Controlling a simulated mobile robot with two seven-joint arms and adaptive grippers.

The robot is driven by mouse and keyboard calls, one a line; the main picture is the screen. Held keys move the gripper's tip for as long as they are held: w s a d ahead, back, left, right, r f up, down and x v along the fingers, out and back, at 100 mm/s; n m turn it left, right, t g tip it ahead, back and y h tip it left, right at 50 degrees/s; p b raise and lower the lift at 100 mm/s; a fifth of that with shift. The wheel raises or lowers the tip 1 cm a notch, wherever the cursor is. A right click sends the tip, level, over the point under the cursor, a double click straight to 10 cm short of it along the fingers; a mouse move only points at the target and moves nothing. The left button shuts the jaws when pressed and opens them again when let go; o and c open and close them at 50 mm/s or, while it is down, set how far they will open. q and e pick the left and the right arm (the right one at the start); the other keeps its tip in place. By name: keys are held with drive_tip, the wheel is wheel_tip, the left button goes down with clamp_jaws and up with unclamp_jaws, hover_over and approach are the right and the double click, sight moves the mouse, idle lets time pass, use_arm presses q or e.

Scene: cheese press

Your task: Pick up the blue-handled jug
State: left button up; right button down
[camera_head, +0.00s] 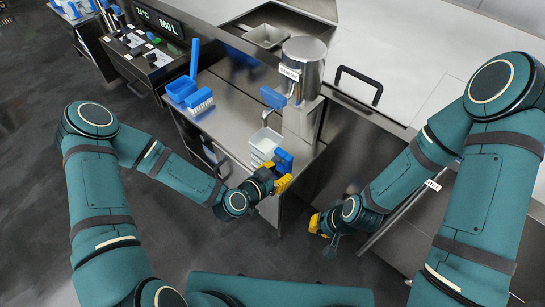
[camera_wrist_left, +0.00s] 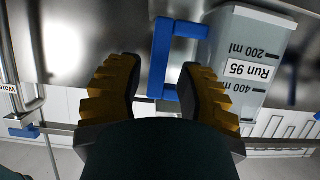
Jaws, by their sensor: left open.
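The blue-handled jug (camera_head: 264,145) is a pale, squarish, open-topped container near the front edge of the steel counter. Its blue handle (camera_head: 284,160) faces my left gripper (camera_head: 279,180). In the left wrist view the jug (camera_wrist_left: 240,70) appears upside down, with "Run 95" and millilitre marks, and its blue handle (camera_wrist_left: 163,50) is a C-shaped loop. My left gripper (camera_wrist_left: 158,75) is open, with the handle ahead between its yellow fingers, slightly to the right; contact cannot be told. My right gripper (camera_head: 318,224) hangs low by the cabinet front, away from the jug; its opening is unclear.
A steel vessel (camera_head: 304,65) with a blue tap lever (camera_head: 272,97) stands just behind the jug. A black bar handle (camera_head: 359,78) rises at the right. Bare counter (camera_head: 228,118) lies left of the jug.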

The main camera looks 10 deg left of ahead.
sight(286, 169)
use_arm(q)
drive_tip(key=shift+b+x, duration=0.55)
drive_tip(key=shift+x, duration=2.1)
clamp_jaws()
